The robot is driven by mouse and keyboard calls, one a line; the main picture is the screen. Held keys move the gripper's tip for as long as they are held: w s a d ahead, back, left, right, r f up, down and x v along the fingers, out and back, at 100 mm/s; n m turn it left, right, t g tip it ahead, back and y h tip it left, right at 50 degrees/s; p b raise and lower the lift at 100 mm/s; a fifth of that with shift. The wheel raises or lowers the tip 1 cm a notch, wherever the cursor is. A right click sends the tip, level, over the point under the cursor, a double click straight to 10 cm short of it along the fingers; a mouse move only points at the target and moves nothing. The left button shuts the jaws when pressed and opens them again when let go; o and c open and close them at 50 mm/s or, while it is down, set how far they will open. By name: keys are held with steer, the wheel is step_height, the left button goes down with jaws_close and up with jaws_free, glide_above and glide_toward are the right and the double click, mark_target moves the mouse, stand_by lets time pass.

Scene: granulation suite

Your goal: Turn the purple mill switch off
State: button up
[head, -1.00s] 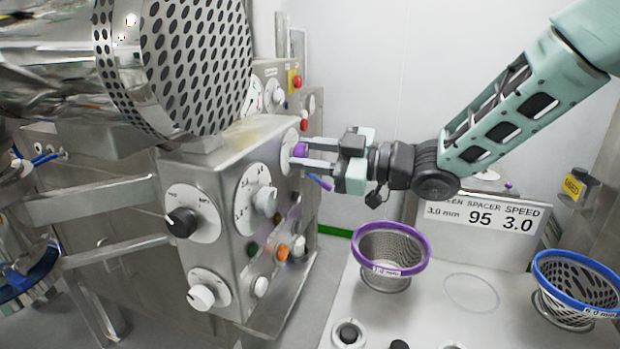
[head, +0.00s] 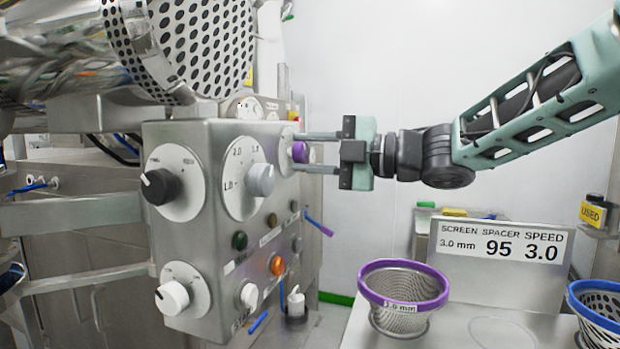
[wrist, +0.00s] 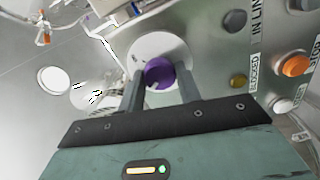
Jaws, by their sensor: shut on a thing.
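The purple mill switch (head: 299,152) is a round knob on a white dial, on the side face of the steel control box (head: 210,140). It also shows in the wrist view (wrist: 160,74), in front of its white dial (wrist: 150,48). My gripper (head: 306,152) reaches in from the right and is shut on the purple switch, with one finger on each side of it. In the wrist view the fingers (wrist: 160,88) stand either side of the knob. The dial's markings are too small to read.
The box also carries a black knob (head: 160,187), white knobs (head: 172,298) and an orange button (head: 277,265). A purple-rimmed screen basket (head: 403,295) and a blue-rimmed one (head: 598,315) stand on the bench at right. A sign (head: 503,245) reads 3.0 mm, 95, 3.0.

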steer(key=shift+f+n+b, duration=0.15)
steer(key=shift+n+b, duration=0.95)
steer(key=shift+b, duration=0.05)
steer(key=o, duration=1)
steer(key=b+v, duration=0.1)
steer(key=v, duration=1.6)
steer(key=shift+d+b, duration=0.2)
steer(key=shift+b, duration=0.15)
